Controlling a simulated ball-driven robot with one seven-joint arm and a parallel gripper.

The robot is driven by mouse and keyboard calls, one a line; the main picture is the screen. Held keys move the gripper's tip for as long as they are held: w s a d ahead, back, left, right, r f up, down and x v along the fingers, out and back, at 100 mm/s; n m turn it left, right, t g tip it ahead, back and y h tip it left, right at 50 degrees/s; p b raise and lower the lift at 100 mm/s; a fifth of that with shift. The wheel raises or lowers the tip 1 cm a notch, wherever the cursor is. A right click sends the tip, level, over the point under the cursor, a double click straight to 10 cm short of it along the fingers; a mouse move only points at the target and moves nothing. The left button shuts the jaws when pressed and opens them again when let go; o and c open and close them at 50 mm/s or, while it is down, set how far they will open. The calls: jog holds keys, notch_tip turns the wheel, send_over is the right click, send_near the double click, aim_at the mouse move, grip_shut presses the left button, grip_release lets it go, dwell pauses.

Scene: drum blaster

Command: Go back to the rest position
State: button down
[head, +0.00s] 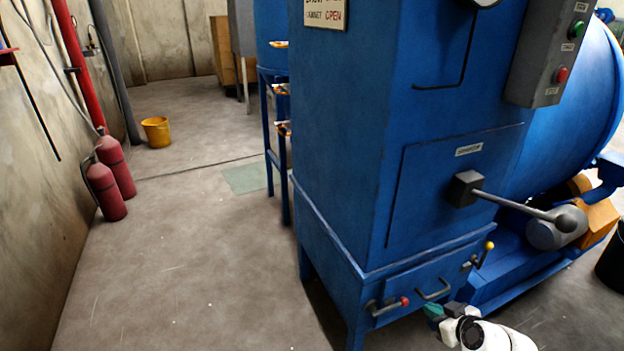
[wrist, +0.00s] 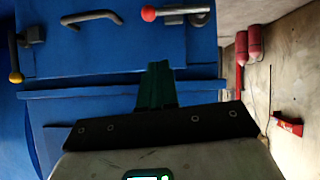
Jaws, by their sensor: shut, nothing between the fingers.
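My gripper (head: 437,314) shows at the lower right of the head view, in front of the lower part of the blue cabinet (head: 345,135). In the wrist view its dark green fingers (wrist: 160,75) are together, with nothing between them. Beyond them in the wrist view are a drawer-like panel's grey handle (wrist: 98,18), a red-knobbed lever (wrist: 170,12) and a yellow-knobbed lever (wrist: 16,70). The fingertips appear apart from the handle and levers. The exact gap to the cabinet cannot be told.
A long grey lever (head: 515,207) sticks out from the cabinet above my gripper. A control box (head: 548,55) and a blue drum (head: 575,125) are at right. Fire extinguishers (head: 107,192) and a yellow bucket (head: 156,132) stand at left. The floor (head: 185,270) between is clear.

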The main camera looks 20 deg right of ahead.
jog(key=s+a+f+g+y, duration=0.1)
jog(key=s+a+f+g, duration=0.1)
jog(key=s+a, duration=0.4)
jog(key=s+a+f+g+y, duration=0.1)
jog(key=s+a+g, duration=0.25)
jog(key=a, duration=0.45)
jog(key=s+a+r+m+g+h, duration=0.1)
jog(key=s+a+g, duration=0.1)
jog(key=s, duration=0.6)
jog(key=s+a+r+g+h, duration=0.1)
jog(key=s+a+g, duration=0.1)
jog(key=s, duration=0.6)
notch_tip(320, 180, up, 17)
jog(key=s+p, duration=0.1)
jog(key=p, duration=1.5)
jog(key=shift+f+g, duration=0.15)
jog(key=shift+g, duration=0.2)
